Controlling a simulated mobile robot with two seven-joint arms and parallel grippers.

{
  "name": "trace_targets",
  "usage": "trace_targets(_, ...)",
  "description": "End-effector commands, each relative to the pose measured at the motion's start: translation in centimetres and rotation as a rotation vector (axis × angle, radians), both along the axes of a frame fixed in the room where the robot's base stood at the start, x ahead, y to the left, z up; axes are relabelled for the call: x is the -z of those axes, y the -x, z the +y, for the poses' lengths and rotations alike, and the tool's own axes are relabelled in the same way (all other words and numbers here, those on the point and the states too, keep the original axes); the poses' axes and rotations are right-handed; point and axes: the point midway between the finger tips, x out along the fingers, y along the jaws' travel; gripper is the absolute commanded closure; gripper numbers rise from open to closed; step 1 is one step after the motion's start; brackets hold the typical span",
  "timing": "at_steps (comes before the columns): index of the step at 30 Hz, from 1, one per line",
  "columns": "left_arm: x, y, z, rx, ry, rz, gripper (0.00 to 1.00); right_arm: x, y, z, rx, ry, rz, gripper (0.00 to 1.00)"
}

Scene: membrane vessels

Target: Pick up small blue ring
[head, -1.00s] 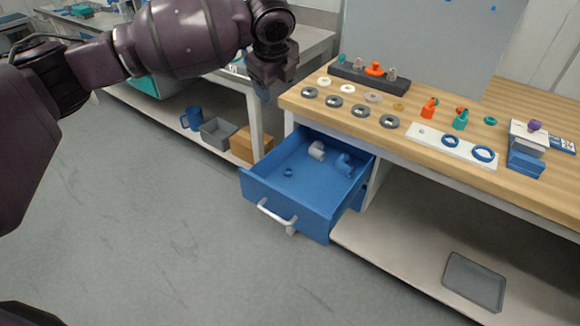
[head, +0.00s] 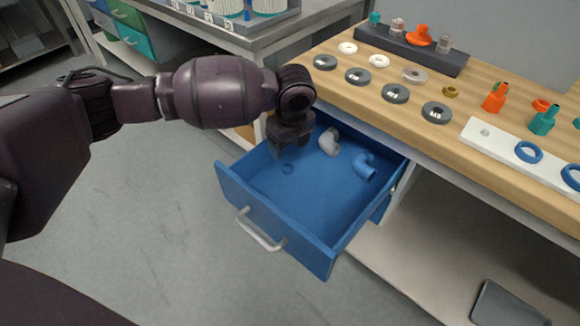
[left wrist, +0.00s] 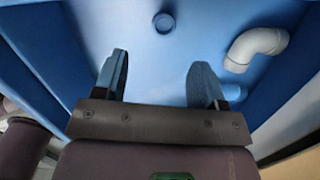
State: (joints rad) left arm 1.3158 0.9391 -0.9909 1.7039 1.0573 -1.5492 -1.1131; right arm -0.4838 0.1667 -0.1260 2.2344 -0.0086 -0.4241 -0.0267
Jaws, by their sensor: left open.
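The small blue ring (head: 288,169) lies on the floor of the open blue drawer (head: 240,187), left of the pipe pieces. In the left wrist view the ring (left wrist: 163,22) shows near the top, beyond and between the fingertips. My left gripper (head: 286,152) is above the drawer, pointing down, close to the ring in the head view. In the left wrist view my left gripper (left wrist: 161,60) is open, with nothing between its fingers. The ring is apart from the fingers. My right gripper is not in view.
A grey elbow pipe (head: 329,142) and a blue pipe piece (head: 365,166) lie in the drawer, right of the ring. The workbench (head: 400,120) above carries grey discs, orange and teal bottles, and a white board (head: 503,146) with larger blue rings. The drawer's front floor is clear.

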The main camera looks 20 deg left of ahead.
Motion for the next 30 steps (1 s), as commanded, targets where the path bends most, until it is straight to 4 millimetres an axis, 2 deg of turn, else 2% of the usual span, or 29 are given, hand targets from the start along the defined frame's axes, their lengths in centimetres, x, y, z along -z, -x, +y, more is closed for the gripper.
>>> trace_targets(1,1.6,0.1,0.1,0.000,-0.001,0.012,0.35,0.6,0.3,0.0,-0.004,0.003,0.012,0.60)
trace_targets(3,2.7,0.0,0.2,0.000,-0.002,0.011,0.35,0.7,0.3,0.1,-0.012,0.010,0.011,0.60)
trace_targets(11,4.1,-0.3,0.3,-0.001,-0.001,0.005,0.35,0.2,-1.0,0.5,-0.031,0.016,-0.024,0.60)
trace_targets(17,7.1,-0.6,0.3,0.000,-0.001,0.015,0.35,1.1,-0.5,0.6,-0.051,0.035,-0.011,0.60)
trace_targets(21,8.6,-0.7,0.5,0.000,-0.002,0.011,0.35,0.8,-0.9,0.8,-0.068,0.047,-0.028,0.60)
trace_targets(29,8.4,-0.9,0.5,0.000,-0.002,0.001,0.35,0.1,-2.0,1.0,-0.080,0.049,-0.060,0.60)
trace_targets(30,8.4,-0.9,0.5,0.000,-0.002,0.001,0.38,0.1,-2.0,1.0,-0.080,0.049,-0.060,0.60)
